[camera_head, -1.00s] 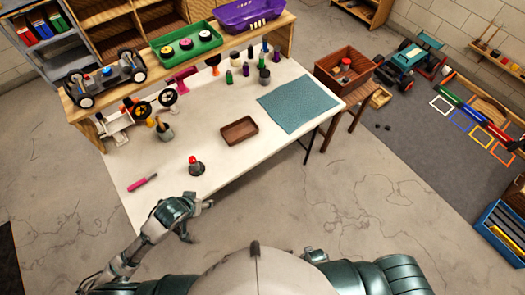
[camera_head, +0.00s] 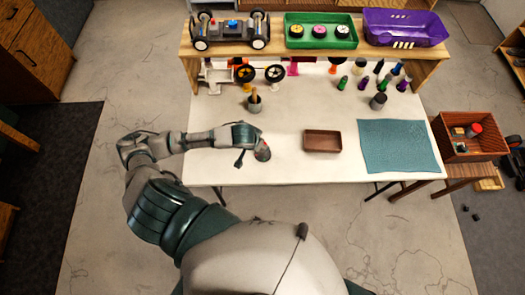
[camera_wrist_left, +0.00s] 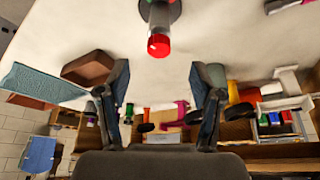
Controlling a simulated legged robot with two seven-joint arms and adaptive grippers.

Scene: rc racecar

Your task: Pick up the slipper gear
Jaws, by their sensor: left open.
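I cannot make out for certain which thing is the slipper gear. A green tray (camera_head: 321,43) on the raised shelf holds three round parts with pale, yellow and pink middles. My left gripper (camera_head: 251,146) is open above the table's front left, close beside a red-topped piece on a dark round base (camera_head: 262,153). In the wrist view this red-topped piece (camera_wrist_left: 159,46) shows ahead of the open, empty fingers (camera_wrist_left: 162,85), roughly midway across the gap. I cannot tell whether they touch. My right gripper is out of view.
A brown tray (camera_head: 322,141) and a blue mat (camera_head: 398,147) lie on the white table (camera_head: 310,176). A pot (camera_head: 254,104), two wheels and several bottles stand towards the back. A car chassis (camera_head: 230,32) and purple bin (camera_head: 405,27) sit on the shelf.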

